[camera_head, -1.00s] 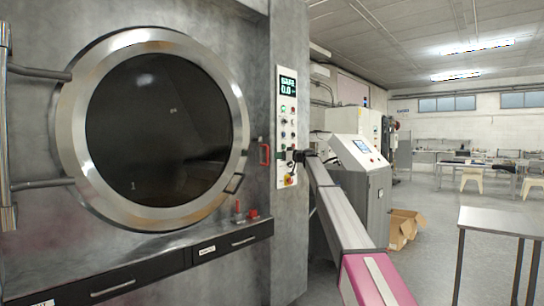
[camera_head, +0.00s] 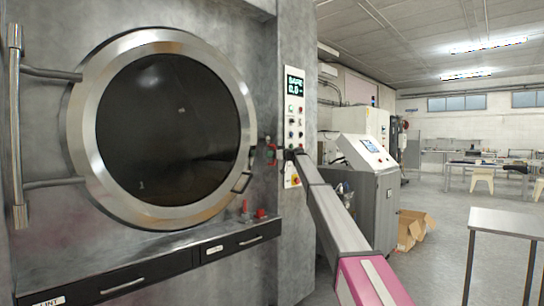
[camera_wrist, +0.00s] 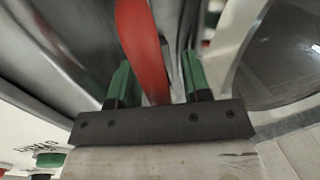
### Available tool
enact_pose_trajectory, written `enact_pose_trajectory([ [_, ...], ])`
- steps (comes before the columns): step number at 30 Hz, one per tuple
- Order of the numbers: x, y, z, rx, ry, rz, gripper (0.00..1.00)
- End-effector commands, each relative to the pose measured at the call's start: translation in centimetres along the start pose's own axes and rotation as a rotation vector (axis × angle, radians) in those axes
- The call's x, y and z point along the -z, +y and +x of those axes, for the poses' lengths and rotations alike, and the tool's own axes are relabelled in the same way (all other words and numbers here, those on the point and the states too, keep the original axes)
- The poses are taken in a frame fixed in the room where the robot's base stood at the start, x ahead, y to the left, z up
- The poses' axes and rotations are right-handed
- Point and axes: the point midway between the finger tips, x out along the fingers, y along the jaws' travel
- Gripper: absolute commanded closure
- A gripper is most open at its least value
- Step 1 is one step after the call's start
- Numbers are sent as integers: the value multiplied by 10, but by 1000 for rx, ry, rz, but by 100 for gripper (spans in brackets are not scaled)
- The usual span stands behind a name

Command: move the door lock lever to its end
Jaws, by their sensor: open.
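The washer's round door (camera_head: 165,128) is closed, with a metal ring around dark glass. A red lever (camera_wrist: 142,45), which looks like the door lock lever, is at the door's right edge; in the head view it is mostly covered by my gripper (camera_head: 272,155). In the wrist view my gripper (camera_wrist: 157,80) is open, its two green fingers on either side of the red lever. The lever runs between them, closer to the left finger. I cannot tell whether either finger touches it.
A control panel (camera_head: 294,125) with a display and buttons is just right of the lever, close to my arm. Small red parts (camera_head: 245,211) stand on the ledge below the door. A metal table (camera_head: 510,224) stands at the right. Open floor lies behind it.

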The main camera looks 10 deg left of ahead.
Motion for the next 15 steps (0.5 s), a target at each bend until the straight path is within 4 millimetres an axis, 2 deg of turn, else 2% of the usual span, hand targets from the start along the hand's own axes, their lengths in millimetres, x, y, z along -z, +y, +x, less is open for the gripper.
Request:
enact_pose_trajectory([
  [5, 0, 0, 0, 0, 0, 0, 56],
  [8, 0, 0, 0, 0, 0, 0, 85],
  [9, 0, 0, 0, 0, 0, 0, 98],
  [15, 0, 0, 0, 0, 0, 2, 100],
])
